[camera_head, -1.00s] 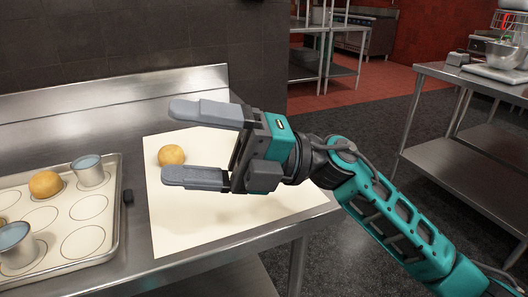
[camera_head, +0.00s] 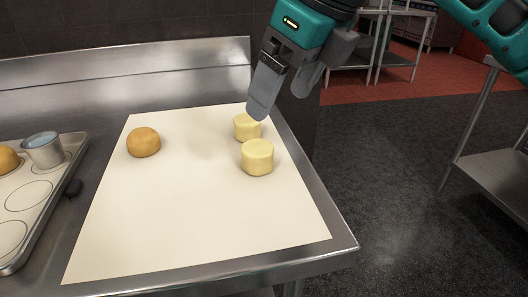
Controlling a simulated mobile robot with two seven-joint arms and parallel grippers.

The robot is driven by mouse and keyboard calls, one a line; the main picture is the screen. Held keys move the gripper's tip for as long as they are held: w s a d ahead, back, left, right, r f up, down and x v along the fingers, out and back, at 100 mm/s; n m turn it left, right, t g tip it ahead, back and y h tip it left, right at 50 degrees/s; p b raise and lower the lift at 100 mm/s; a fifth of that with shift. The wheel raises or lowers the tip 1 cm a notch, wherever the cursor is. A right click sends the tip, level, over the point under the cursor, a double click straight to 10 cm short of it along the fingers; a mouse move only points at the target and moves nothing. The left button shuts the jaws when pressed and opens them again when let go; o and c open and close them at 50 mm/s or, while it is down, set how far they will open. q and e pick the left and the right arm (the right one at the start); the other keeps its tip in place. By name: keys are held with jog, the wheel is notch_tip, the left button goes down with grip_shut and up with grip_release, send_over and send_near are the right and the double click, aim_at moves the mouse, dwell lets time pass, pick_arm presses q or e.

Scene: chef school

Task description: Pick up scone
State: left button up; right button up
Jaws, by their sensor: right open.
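Two pale yellow, short cylindrical pieces stand on a cream sheet (camera_head: 190,225) on the metal table: a nearer one (camera_head: 257,157) and a farther one (camera_head: 246,127). A round golden-brown piece (camera_head: 143,142) sits at the sheet's left back. The frames do not settle which of these is the scone. My right gripper (camera_head: 282,99) is open with nothing between its fingers. It points down at the back right of the sheet, and one fingertip overlaps the top of the farther pale piece in the picture. I cannot tell whether they touch. My left gripper is out of view.
A metal baking tray (camera_head: 55,207) with round marks, a metal cup (camera_head: 43,149) and another golden piece (camera_head: 8,159) lies at the left. A raised metal backsplash (camera_head: 150,82) runs behind. The sheet's front and middle are clear. Another metal table (camera_head: 495,165) stands at right.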

aim_at(258, 147)
jog(key=b+x, duration=0.1)
jog(key=x, duration=0.5)
jog(key=shift+w+f, duration=0.3)
jog(key=shift+f, duration=0.1)
jog(key=b+x, duration=0.1)
jog(key=x, duration=0.4)
jog(key=shift+f, duration=0.1)
jog(key=shift+a+f+b, duration=0.15)
jog(key=shift+f+b, duration=0.1)
jog(key=shift+b, duration=0.05)
jog(key=c, duration=1.1)
jog(key=shift+r, duration=0.1)
